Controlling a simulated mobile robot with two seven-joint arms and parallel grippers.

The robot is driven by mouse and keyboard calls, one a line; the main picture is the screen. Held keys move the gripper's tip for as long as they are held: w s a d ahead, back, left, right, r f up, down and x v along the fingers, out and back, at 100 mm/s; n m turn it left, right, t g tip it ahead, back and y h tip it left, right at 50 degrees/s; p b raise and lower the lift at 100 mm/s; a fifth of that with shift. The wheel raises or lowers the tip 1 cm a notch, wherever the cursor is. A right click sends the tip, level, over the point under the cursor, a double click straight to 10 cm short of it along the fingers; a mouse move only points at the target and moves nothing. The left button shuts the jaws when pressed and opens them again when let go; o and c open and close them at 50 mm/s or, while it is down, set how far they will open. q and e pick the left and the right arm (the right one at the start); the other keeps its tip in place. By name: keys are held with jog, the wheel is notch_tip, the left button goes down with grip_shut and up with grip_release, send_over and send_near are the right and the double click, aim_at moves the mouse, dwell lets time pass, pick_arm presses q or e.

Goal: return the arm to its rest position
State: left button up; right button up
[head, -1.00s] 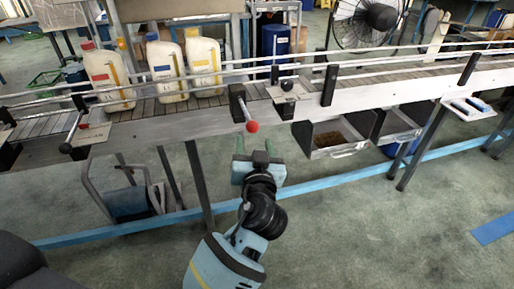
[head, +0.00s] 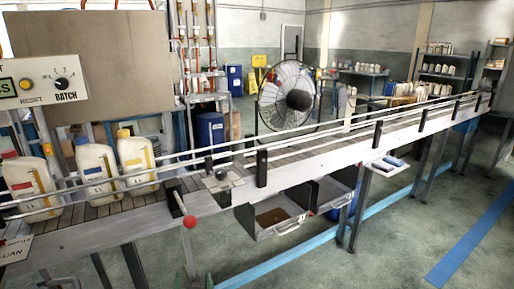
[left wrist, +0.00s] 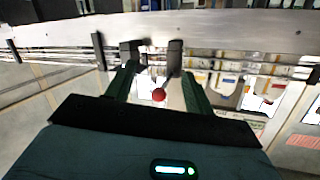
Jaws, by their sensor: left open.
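My left gripper (head: 194,279) shows only as two green fingertips at the bottom edge of the head view. The rest of my left arm is out of that picture. In the left wrist view the left gripper (left wrist: 158,74) has its two green fingers spread apart, with nothing held. A lever with a red knob (head: 190,221) sticks out from the conveyor's front rail, above the fingertips in the head view. In the left wrist view the red knob (left wrist: 159,95) appears between the fingers; I cannot tell how far beyond them it is. My right gripper is not in view.
The conveyor (head: 320,167) crosses the scene, carrying white jugs (head: 97,167) at left. Open grey bins (head: 277,217) hang below it. A small shelf (head: 388,166) juts from its front. A large fan (head: 287,97) stands behind. The floor at lower right (head: 400,240) is clear.

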pick_arm(q)
jog(key=s+a+f+m+g+h+p, duration=0.1)
jog(key=s+f+g+h, duration=0.15)
jog(key=s+f, duration=0.75)
jog(key=s+a+f+m+g+h+p, duration=0.1)
jog(key=s+f+m+g+h+p, duration=0.15)
jog(key=s+f, duration=0.8)
jog(key=s+a+n+g+h, duration=0.1)
jog(key=s, duration=1.4)
jog(key=shift+s+a, duration=0.25)
jog(key=shift+a, duration=0.15)
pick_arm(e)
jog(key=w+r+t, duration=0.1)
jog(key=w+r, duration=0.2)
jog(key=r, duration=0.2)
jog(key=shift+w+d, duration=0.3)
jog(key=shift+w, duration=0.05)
pick_arm(q)
jog(key=shift+r, duration=0.1)
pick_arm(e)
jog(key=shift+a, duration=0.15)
pick_arm(q)
jog(key=shift+c, duration=0.4)
